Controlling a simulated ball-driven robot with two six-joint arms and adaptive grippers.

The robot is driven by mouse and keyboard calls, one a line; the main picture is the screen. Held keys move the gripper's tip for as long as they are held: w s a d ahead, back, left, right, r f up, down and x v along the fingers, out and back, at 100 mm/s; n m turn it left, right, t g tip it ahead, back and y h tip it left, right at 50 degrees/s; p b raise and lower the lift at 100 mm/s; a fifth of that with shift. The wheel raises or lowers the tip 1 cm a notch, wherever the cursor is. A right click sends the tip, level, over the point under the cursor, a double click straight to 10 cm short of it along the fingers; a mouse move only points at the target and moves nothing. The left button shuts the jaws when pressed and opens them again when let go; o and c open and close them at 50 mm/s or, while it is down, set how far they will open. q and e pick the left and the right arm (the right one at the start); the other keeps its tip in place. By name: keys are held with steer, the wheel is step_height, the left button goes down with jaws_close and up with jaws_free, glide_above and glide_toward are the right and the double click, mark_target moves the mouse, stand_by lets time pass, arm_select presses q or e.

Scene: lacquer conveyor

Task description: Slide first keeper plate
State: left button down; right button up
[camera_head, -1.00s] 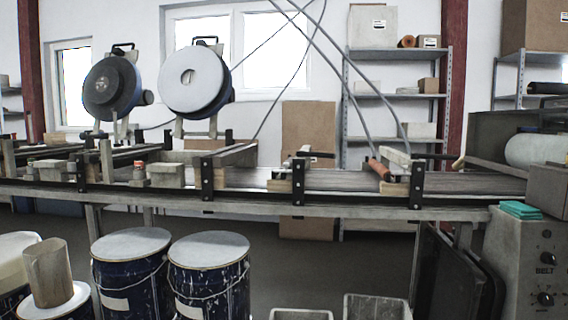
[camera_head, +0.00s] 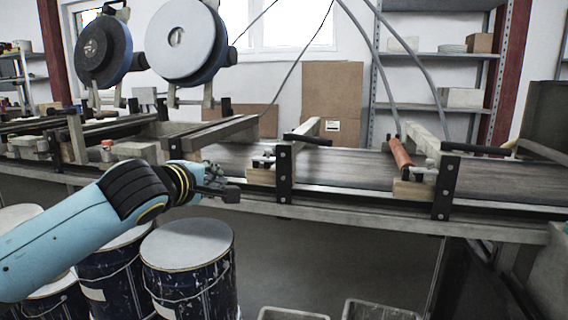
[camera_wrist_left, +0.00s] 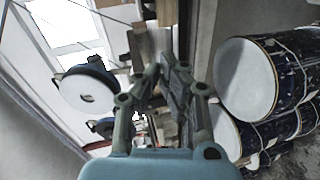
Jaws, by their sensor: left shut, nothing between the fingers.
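My left gripper (camera_head: 226,190) reaches in from the left along the front edge of the conveyor (camera_head: 340,174). Its fingers are shut and empty, just left of a black upright bracket (camera_head: 284,174) with bolts. In the left wrist view its fingers (camera_wrist_left: 163,76) point away, close together. A small metal fitting (camera_head: 264,160) sits on a wooden block beside that bracket. A second black bracket (camera_head: 446,187) stands further right, near an orange roller (camera_head: 400,152). I cannot tell for sure which part is the keeper plate. My right gripper is out of view.
Blue paint-splashed drums (camera_head: 188,270) with pale lids stand on the floor below the conveyor; they also show in the left wrist view (camera_wrist_left: 246,82). Two round discs (camera_head: 178,40) hang behind the belt. Grey bins (camera_head: 375,310) stand at the bottom. Cables hang above the belt.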

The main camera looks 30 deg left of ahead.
arm_select(q)
step_height(320, 180, up, 5)
steer(key=w+t, duration=0.1)
steer(key=w, duration=0.1)
glide_toward(258, 157)
steer(key=w+a+r, duration=0.2)
steer(key=w, duration=0.3)
steer(key=shift+w+d+f+m+b, duration=0.15)
steer(key=shift+w+d+m+b, duration=0.15)
steer(key=shift+w+b, duration=0.15)
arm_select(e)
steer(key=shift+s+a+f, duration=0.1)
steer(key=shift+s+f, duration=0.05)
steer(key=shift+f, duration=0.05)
arm_select(q)
steer(key=x, duration=0.3)
steer(key=shift+w+a+b, duration=0.1)
steer(key=shift+w+b, duration=0.3)
steer(key=shift+w, duration=0.05)
steer(key=shift+r, duration=0.3)
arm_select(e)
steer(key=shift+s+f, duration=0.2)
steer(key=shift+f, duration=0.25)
